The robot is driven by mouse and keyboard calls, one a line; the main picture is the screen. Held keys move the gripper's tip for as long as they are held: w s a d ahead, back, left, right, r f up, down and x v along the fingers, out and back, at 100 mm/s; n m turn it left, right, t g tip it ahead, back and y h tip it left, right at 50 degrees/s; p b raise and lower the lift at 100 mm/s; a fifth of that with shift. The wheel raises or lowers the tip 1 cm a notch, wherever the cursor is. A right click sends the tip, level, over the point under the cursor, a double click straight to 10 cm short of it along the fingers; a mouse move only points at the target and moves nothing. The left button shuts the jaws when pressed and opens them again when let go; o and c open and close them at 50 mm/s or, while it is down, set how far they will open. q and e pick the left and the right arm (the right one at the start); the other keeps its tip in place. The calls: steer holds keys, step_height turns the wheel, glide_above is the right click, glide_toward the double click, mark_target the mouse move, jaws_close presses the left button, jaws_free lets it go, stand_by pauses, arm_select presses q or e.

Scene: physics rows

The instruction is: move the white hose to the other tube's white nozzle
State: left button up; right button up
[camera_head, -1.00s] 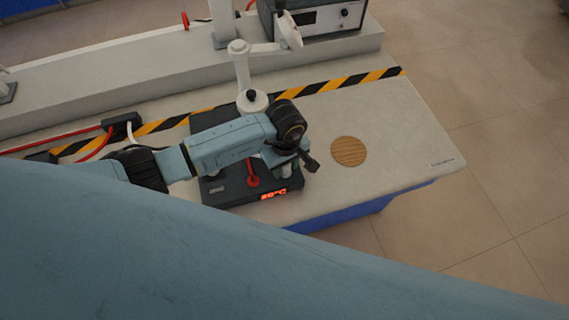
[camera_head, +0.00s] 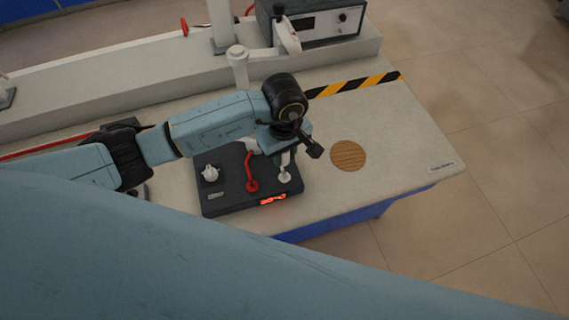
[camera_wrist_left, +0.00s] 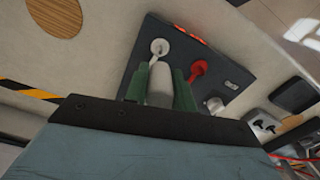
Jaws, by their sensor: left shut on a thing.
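My left gripper (camera_wrist_left: 160,88) is shut on the white hose (camera_wrist_left: 160,82), whose pale end sits between its green fingers in the left wrist view. The hose end is close to a white nozzle (camera_wrist_left: 159,47) on the dark box; I cannot tell whether they touch. In the head view the same white nozzle (camera_head: 285,177) stands at the right of the dark box (camera_head: 225,208), just below my gripper (camera_head: 287,152). A red nozzle with a red tube (camera_head: 251,183) is beside it. A white knob-like fitting (camera_head: 210,173) is at the box's left.
A round wooden disc (camera_head: 348,155) lies on the pale table (camera_head: 400,135), right of the box. A white post (camera_head: 238,65) stands behind my arm. A grey instrument (camera_head: 325,22) is on the raised back ledge. The table's right side is clear.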

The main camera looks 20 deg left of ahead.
arm_select(q)
step_height(320, 180, up, 3)
steer(key=shift+f, duration=0.2)
steer(key=shift+r+p, duration=1.3)
steer(key=shift+r, duration=0.7)
